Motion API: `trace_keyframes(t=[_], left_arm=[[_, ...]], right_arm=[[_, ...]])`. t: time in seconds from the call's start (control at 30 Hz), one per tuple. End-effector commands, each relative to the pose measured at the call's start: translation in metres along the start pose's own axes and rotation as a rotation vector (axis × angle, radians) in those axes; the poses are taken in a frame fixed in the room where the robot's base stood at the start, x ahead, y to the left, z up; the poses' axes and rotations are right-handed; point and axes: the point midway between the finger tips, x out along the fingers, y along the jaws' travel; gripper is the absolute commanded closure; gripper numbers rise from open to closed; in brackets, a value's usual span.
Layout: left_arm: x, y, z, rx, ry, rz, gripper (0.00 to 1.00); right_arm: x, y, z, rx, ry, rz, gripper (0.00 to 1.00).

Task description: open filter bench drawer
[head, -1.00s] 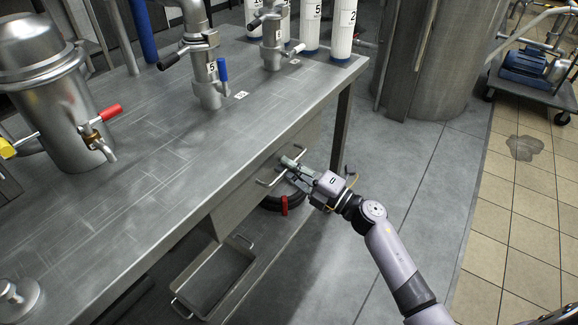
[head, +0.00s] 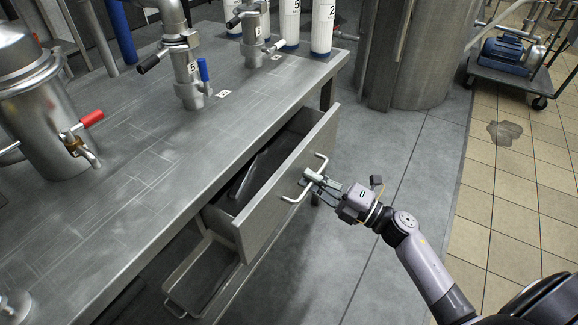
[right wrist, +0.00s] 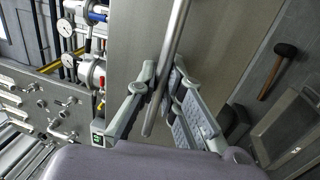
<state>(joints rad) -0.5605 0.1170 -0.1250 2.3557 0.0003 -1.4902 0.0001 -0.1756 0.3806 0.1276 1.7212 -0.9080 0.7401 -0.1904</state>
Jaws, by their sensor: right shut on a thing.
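The filter bench drawer (head: 285,185) stands pulled out from under the steel bench top (head: 150,165). Its inside shows, with a dark, flat item lying in it. The bar handle (head: 296,195) is on the drawer's front panel. My right gripper (head: 318,183) is shut on this handle from the front. In the right wrist view the fingers (right wrist: 160,85) close around the handle bar (right wrist: 176,50), with the grey drawer front (right wrist: 135,45) behind it. My left gripper is not in view.
A metal tray (head: 205,275) sits on the shelf below the drawer. Valves (head: 187,75), a steel filter housing (head: 35,100) and white cylinders (head: 322,28) stand on the bench. A pump cart (head: 515,65) is at the far right. The floor right of the drawer is clear.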

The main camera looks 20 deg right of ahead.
Motion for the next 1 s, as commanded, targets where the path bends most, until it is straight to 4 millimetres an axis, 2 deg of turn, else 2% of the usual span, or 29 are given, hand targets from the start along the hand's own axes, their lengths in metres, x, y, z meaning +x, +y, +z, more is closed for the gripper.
trace_keyframes(t=[0.03,0.2,0.5,0.7,1.0], left_arm=[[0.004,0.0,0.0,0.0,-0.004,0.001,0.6],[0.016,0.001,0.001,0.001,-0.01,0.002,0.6],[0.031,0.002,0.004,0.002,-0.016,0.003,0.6],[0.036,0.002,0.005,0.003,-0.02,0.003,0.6],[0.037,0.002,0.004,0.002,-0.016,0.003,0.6]], right_arm=[[-0.015,0.001,-0.001,0.002,-0.001,-0.007,1.0],[-0.057,0.009,-0.001,0.002,-0.001,-0.006,1.0],[-0.108,0.02,0.0,0.001,0.0,-0.003,1.0],[-0.124,0.023,0.0,0.001,0.0,-0.002,1.0],[-0.128,0.023,-0.001,0.0,0.001,-0.001,1.0]])
